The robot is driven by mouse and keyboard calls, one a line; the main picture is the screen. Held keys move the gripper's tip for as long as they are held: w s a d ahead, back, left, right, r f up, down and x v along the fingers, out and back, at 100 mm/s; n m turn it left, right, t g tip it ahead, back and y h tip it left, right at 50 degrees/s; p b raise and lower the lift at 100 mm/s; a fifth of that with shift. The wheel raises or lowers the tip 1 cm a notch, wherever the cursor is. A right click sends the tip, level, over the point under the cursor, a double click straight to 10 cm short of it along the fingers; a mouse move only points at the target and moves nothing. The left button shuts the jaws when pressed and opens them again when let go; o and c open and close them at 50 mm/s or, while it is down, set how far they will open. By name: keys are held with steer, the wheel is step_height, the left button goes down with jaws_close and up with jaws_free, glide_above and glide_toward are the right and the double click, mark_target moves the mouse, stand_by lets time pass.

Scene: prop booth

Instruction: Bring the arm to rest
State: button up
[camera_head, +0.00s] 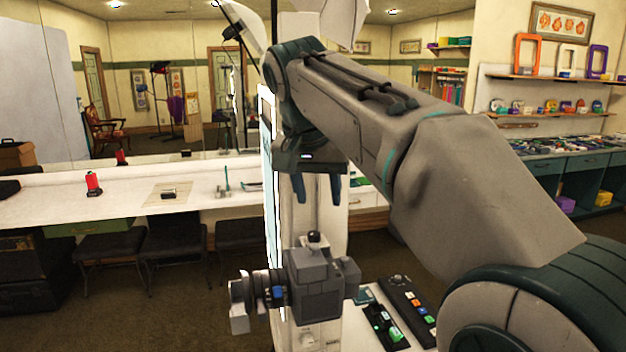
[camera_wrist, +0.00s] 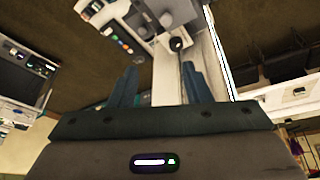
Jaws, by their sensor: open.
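My arm reaches forward across the right half of the head view, and its end hangs near the white booth column. My gripper (camera_head: 318,190) points down with its two dark teal fingers spread apart and nothing between them. The wrist view also shows my gripper (camera_wrist: 160,85) with the fingers apart and empty. Below it in the head view stands a grey camera-like device (camera_head: 320,285) with a black knob on top. The gripper is above this device and apart from it.
A white counter (camera_head: 120,210) with a red-and-black item (camera_head: 93,184) runs along the left, with dark stools (camera_head: 175,240) under it. A control panel (camera_head: 385,318) with coloured buttons sits low by the device. Shelves and a teal cabinet (camera_head: 575,165) stand at the right.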

steer(key=s+d+f+n, duration=0.1)
steer(key=s+d+f, duration=0.6)
steer(key=s+f, duration=0.3)
steer(key=s+d+f+n+y, duration=0.1)
steer(key=s+d+f, duration=0.7)
steer(key=f, duration=0.7)
steer(key=shift+s+n+y, duration=0.3)
steer(key=shift+s, duration=0.75)
steer(key=shift+d, duration=0.1)
